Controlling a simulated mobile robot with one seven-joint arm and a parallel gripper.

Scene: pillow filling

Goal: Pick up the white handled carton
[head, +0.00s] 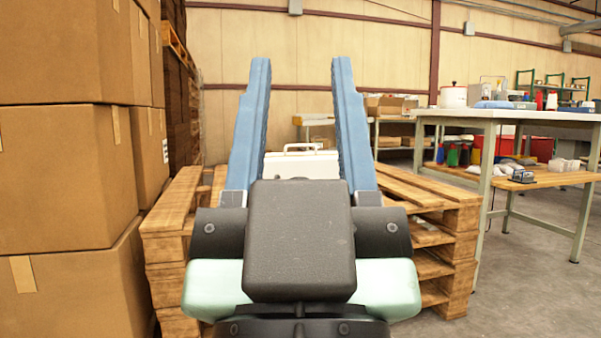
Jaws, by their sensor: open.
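The white handled carton (301,164) stands on wooden pallets ahead of me, with its white handle on top. Its lower part is hidden behind my gripper's dark body. My gripper (301,75) is open and empty, with its two blue fingers spread wide and pointing forward and up in the picture. The carton shows in the gap between the fingers, low down near their bases. It looks farther off than the gripper, and I see no contact.
Stacked wooden pallets (436,245) carry the carton. Tall brown cardboard boxes (60,170) rise close on the left. A white-topped workbench (530,115) with containers stands on the right. Open concrete floor (530,280) lies at the lower right.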

